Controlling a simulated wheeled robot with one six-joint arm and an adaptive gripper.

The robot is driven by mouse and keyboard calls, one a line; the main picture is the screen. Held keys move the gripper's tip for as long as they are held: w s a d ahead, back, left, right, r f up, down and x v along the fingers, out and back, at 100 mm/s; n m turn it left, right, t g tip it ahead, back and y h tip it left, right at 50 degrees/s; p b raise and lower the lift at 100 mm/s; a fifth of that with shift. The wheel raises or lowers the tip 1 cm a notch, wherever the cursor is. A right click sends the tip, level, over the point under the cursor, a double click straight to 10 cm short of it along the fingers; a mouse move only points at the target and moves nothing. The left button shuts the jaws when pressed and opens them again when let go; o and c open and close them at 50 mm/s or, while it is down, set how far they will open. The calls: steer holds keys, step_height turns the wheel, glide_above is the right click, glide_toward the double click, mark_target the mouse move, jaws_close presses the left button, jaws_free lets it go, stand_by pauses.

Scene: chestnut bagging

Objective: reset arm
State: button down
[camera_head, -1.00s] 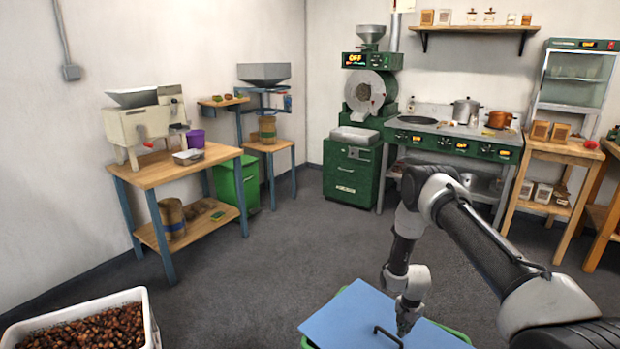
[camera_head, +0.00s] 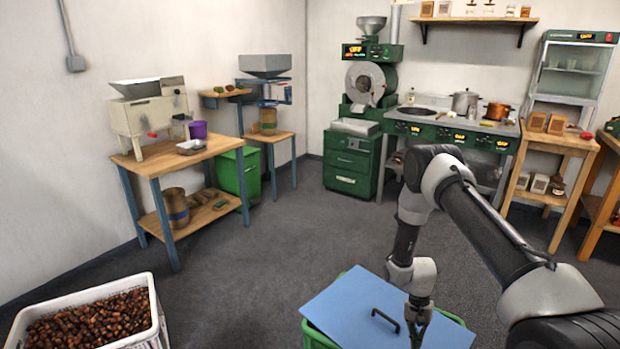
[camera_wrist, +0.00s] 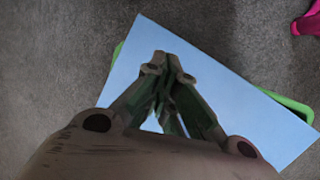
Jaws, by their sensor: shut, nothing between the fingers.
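My gripper (camera_head: 418,322) is shut and empty, above the blue lid with a dark handle. The blue lid (camera_head: 350,300) lies on a green bin (camera_head: 318,338) in front of me, turned askew so that green rim shows at its edges. In the wrist view my gripper (camera_wrist: 166,65) points down over the blue lid (camera_wrist: 215,75), fingertips together. The lid's handle (camera_head: 385,320) is just left of my gripper in the head view; my gripper hides it in the wrist view.
A white crate of chestnuts (camera_head: 152,290) stands at the lower left. A wooden table with a cream machine (camera_head: 150,115) is at the left wall. A green roaster (camera_head: 370,85) and stove (camera_head: 450,130) stand at the back. The grey floor (camera_head: 270,235) between is clear.

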steer(key=s+r+n, duration=0.3)
steer(key=r, duration=1.4)
steer(key=s+r+n, duration=0.2)
steer(key=s+r, duration=0.1)
steer(key=r, duration=1.5)
steer(key=s+r+t, duration=0.2)
steer(key=s+r, duration=0.3)
steer(key=r, duration=0.3)
steer(key=s+d+r+n+t, duration=0.1)
steer(key=s+r+t, duration=0.2)
steer(key=s+r, duration=0.3)
steer(key=s+d+r+t, duration=0.1)
steer(key=s+r+t, duration=0.2)
steer(key=r, duration=0.8)
steer(key=shift+s+d+r+n, duration=0.15)
steer(key=shift+s+r+n, duration=0.2)
steer(key=shift+s, duration=0.85)
